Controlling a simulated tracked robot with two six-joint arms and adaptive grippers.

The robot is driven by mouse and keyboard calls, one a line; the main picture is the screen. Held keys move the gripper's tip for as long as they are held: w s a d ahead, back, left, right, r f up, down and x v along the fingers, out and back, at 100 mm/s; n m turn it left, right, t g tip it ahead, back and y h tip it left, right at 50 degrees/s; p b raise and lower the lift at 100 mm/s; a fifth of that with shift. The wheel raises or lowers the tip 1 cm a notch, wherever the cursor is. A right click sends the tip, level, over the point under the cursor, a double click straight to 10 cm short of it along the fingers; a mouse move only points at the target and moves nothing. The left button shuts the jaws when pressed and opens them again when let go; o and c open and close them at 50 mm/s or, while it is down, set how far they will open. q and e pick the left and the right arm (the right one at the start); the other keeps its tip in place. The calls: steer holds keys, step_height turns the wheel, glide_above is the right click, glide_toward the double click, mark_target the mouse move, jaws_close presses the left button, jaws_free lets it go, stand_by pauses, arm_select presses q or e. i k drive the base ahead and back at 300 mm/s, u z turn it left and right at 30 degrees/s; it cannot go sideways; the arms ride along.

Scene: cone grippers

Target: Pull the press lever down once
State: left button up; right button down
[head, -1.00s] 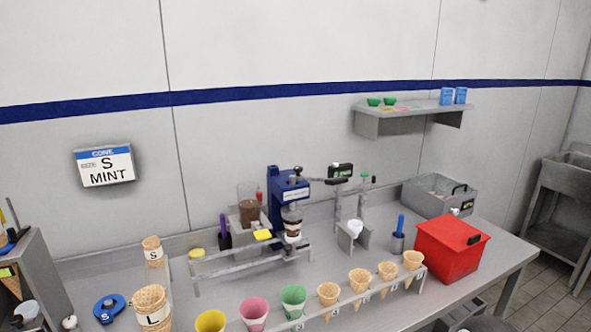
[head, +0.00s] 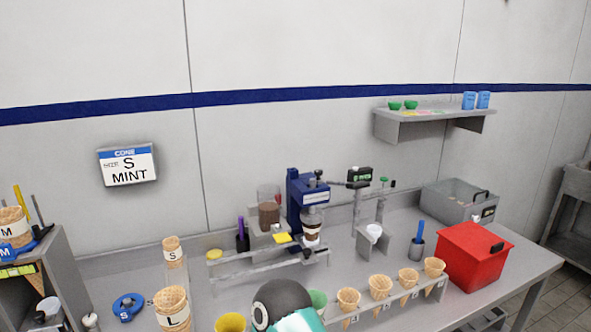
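A blue press (head: 294,200) stands upright at the back middle of the table in the head view. A rounded black and teal part of my arm (head: 281,300) shows at the bottom middle, in front of the press and well apart from the lever. Neither gripper's fingers are in view.
A rack (head: 392,305) of several cones runs along the front. A funnel on a stand (head: 374,232), a red box (head: 474,257) and a grey bin (head: 455,203) are to the right. A wall sign (head: 128,165) reads S MINT. A shelf (head: 435,124) hangs at upper right.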

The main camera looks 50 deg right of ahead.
mark_target(356, 186)
steer(key=u, duration=0.6)
steer(key=k, duration=1.6)
steer(key=u, duration=1.3)
steer(key=i, duration=0.1)
steer(key=z, duration=2.6)
steer(key=i, duration=0.7)
steer(key=u, duration=0.2)
